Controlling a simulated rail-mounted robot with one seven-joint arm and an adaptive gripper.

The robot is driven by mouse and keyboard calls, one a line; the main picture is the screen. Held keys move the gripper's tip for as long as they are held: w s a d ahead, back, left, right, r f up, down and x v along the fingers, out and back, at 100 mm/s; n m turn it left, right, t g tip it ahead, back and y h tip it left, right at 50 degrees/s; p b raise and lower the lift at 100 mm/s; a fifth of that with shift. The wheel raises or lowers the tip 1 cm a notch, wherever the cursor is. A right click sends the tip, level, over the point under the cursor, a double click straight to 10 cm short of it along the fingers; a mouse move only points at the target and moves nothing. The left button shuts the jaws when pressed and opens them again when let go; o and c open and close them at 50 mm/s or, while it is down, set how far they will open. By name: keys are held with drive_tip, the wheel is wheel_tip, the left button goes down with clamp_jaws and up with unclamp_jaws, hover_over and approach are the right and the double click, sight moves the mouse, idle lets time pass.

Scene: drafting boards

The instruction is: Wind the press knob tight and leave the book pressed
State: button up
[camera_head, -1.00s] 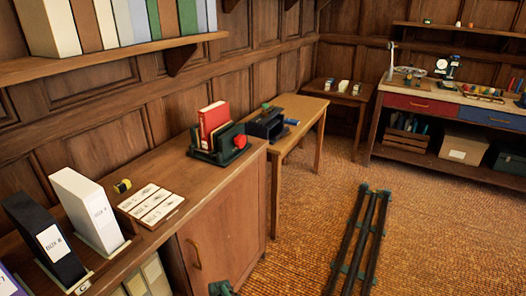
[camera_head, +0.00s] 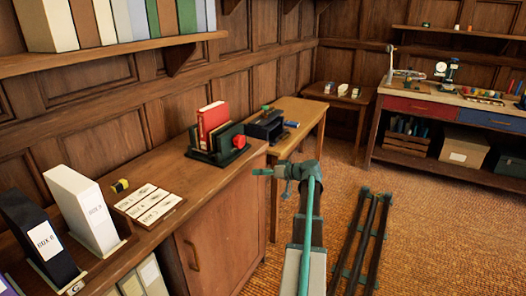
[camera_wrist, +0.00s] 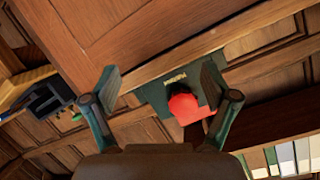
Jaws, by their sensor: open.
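The dark green press (camera_head: 203,157) stands on the wooden cabinet top, with the red book (camera_head: 211,116) upright in it. Its red knob (camera_head: 239,142) faces right, on the room side. My gripper (camera_head: 268,172) is raised off the front edge of the cabinet, to the right of and below the knob in the picture, apart from it. In the wrist view the open fingers (camera_wrist: 160,68) frame the red knob (camera_wrist: 183,107) with nothing held. The press (camera_wrist: 153,93) lies beyond the knob, and only a bit of the red book shows.
A dark device (camera_head: 266,125) stands on the table behind. Floor rails (camera_head: 364,240) run at right.

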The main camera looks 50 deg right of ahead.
sight(243, 143)
wheel_tip(243, 143, up, 10)
drive_tip(key=w+d+f+n+t+y, duration=0.1)
drive_tip(key=w+d+n+t, duration=0.1)
drive_tip(key=d+n+t, duration=0.15)
drive_tip(key=w+p, duration=0.1)
drive_tip(key=w, duration=0.1)
drive_tip(key=w+a+r+n+p, duration=0.1)
drive_tip(key=w+p, duration=0.1)
drive_tip(key=w+a+n+p, duration=0.1)
drive_tip(key=w+p, duration=0.1)
drive_tip(key=shift+w+a+r+n, duration=0.15)
drive_tip(key=shift+w+a+n, duration=0.1)
drive_tip(key=shift+w, duration=0.1)
drive_tip(key=shift+w+a+f+b, duration=0.1)
drive_tip(key=shift+w+f+b, duration=0.15)
drive_tip(key=shift+w+b, duration=0.3)
drive_tip(key=shift+w+a+f+b, duration=0.1)
drive_tip(key=shift+w+f+b, duration=0.15)
drive_tip(key=shift+w+b, duration=0.85)
drive_tip(key=shift+w+a+r, duration=0.2)
drive_tip(key=shift+w+r, duration=0.05)
drive_tip(key=shift+w, duration=0.15)
drive_tip(key=shift+b, duration=0.3)
